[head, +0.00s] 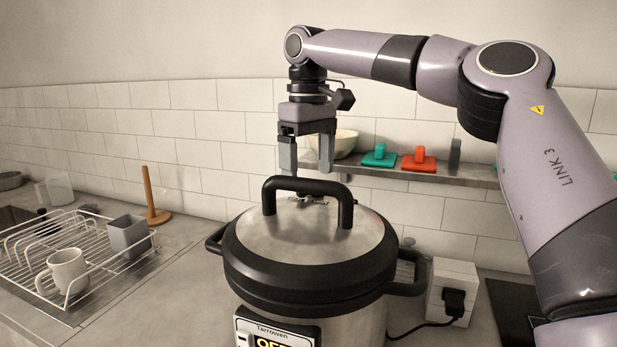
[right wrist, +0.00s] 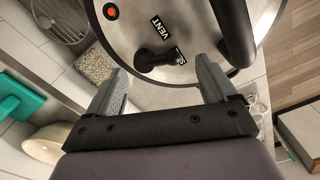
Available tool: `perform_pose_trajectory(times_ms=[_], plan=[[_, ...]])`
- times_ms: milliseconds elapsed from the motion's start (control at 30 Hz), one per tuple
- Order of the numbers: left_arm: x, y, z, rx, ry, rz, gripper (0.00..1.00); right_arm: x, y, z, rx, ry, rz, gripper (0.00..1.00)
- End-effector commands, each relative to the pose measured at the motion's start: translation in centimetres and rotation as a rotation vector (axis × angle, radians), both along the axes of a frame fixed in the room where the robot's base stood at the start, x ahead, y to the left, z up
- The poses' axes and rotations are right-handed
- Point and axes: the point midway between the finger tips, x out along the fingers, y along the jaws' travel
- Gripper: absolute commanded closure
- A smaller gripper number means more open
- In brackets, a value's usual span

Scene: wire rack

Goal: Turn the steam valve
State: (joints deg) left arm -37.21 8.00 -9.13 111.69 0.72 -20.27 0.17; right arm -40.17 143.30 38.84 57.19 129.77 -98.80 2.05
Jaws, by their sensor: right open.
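The steam valve is a small black knob (right wrist: 152,62) on the metal lid of the pressure cooker (head: 310,235). In the right wrist view it lies between and beyond my fingertips, beside a "VENT" label (right wrist: 162,27) and a second label it partly covers. In the head view the lid handle (head: 308,187) stands in front of the valve and largely hides it. My right gripper (head: 307,170) is open and empty, pointing down above the back of the lid. No contact with the valve can be seen. My left gripper is not in view.
The arched lid handle stands close to my right gripper. Behind is a wall shelf (head: 400,172) with a bowl (head: 345,143) and green and red items. A dish rack (head: 95,265) with a mug stands left. An outlet box (head: 455,275) is right of the cooker.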

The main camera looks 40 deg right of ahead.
Motion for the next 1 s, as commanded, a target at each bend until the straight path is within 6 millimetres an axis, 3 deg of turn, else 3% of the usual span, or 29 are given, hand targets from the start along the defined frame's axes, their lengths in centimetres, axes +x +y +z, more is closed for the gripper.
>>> perform_pose_trajectory(times_ms=[133, 333, 1000], plan=[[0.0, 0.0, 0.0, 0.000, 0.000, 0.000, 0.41, 0.0, 0.1, 2.2, 0.000, -0.001, 0.001, 0.15], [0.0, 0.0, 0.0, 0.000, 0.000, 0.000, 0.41, 0.0, 0.2, 3.8, 0.001, 0.000, 0.002, 0.15], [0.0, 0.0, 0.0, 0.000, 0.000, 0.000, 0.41, 0.0, 0.2, 4.3, 0.001, 0.003, 0.002, 0.15]])
